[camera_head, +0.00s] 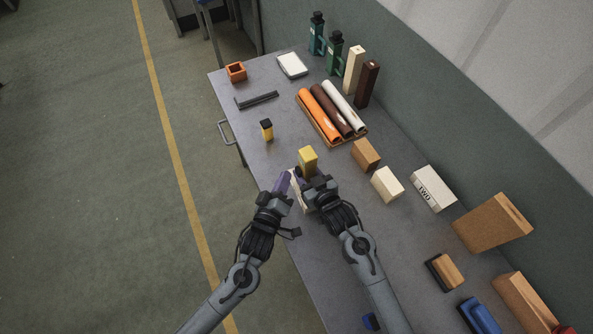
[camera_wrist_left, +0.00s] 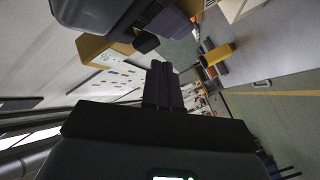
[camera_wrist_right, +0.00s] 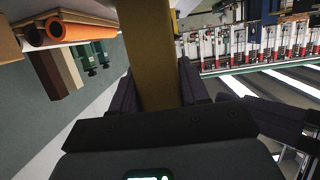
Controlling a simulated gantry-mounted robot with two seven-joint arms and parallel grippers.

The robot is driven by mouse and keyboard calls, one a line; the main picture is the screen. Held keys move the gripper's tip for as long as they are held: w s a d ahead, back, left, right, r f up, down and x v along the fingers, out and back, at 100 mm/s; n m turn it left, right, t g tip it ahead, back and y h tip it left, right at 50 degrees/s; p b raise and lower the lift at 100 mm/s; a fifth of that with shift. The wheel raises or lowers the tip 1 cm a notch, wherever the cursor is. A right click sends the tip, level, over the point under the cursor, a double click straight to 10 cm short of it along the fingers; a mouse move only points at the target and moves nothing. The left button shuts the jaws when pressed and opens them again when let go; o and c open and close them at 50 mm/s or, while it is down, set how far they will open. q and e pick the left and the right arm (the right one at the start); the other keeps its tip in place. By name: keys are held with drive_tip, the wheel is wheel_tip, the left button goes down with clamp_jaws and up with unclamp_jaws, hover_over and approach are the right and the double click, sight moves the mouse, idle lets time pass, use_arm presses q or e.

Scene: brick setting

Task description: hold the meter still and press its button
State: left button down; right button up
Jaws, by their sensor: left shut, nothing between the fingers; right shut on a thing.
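The meter, seen as a yellow block (camera_head: 308,158), stands at the table's near edge, at the tips of my right gripper (camera_head: 302,178). In the right wrist view the yellow body (camera_wrist_right: 150,65) runs between the right fingers, which are shut on it. My left gripper (camera_head: 284,183) is shut and empty, just left of the right gripper. In the left wrist view its closed fingers (camera_wrist_left: 162,85) point toward the yellow body (camera_wrist_left: 90,47). I cannot tell whether they touch it. The button is not visible.
A tray of rolls (camera_head: 365,130), a tan block (camera_head: 365,154) and a cream block (camera_head: 386,184) lie to the right. A pale piece (camera_head: 299,192) shows between my grippers. The table's left edge is close.

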use_arm(q)
drive_tip(key=shift+w+d, duration=0.45)
drive_tip(key=shift+d, duration=0.35)
idle(1.5)
drive_tip(key=shift+s+a, duration=0.45)
drive_tip(key=shift+a, duration=0.3)
idle(0.4)
drive_tip(key=shift+s+a, duration=0.45)
drive_tip(key=shift+a, duration=0.3)
drive_tip(key=shift+s+a, duration=0.4)
drive_tip(key=shift+a, duration=0.3)
drive_tip(key=shift+s+a, duration=0.45)
drive_tip(key=shift+a, duration=0.3)
use_arm(e)
drive_tip(key=o, duration=1.3)
drive_tip(key=shift+c, duration=0.2)
drive_tip(key=shift+s, duration=0.15)
